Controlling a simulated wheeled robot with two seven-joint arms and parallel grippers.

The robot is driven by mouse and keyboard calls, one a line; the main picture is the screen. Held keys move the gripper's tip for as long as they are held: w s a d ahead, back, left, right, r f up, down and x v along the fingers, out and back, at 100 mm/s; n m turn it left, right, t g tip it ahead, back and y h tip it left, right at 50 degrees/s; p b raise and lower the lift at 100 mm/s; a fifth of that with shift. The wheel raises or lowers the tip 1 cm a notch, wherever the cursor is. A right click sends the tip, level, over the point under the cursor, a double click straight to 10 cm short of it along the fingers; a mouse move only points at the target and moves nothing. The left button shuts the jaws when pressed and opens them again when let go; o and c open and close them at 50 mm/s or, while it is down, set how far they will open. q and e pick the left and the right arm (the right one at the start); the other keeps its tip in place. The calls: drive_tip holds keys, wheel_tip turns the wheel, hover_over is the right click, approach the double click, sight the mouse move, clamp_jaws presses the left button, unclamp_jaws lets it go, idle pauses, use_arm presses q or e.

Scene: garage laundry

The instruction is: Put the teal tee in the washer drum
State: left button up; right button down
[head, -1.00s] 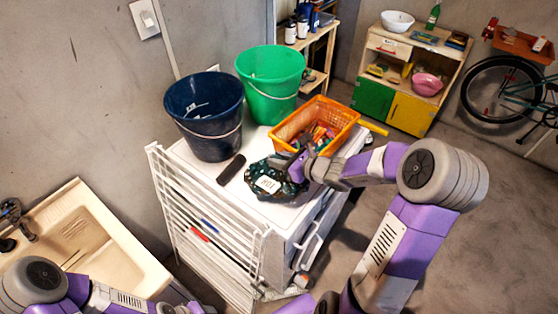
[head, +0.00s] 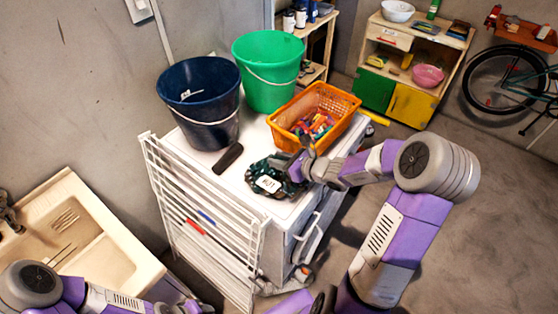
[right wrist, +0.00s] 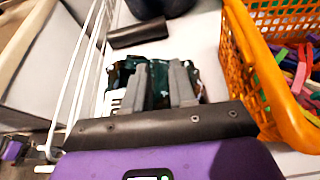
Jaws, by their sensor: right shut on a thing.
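The teal tee (head: 264,165), a dark teal patterned bunched cloth with a white printed patch, lies on the white top of the washer (head: 231,191). My right gripper (head: 303,165) is shut on its right side in the head view. In the right wrist view the tee (right wrist: 157,72) spreads around and beyond the two fingers (right wrist: 164,86). The drum is hidden; only a handle shows on the washer's front.
On the washer top stand a navy bucket (head: 200,105), a green bucket (head: 267,72), an orange basket (head: 283,124) of coloured pegs and a dark object (head: 228,158). A white drying rack (head: 190,215) leans along the left side. A sink (head: 85,235) is left; floor is clear right.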

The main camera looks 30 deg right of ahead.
drive_tip(key=shift+f, duration=0.15)
drive_tip(key=c, duration=0.9)
unclamp_jaws()
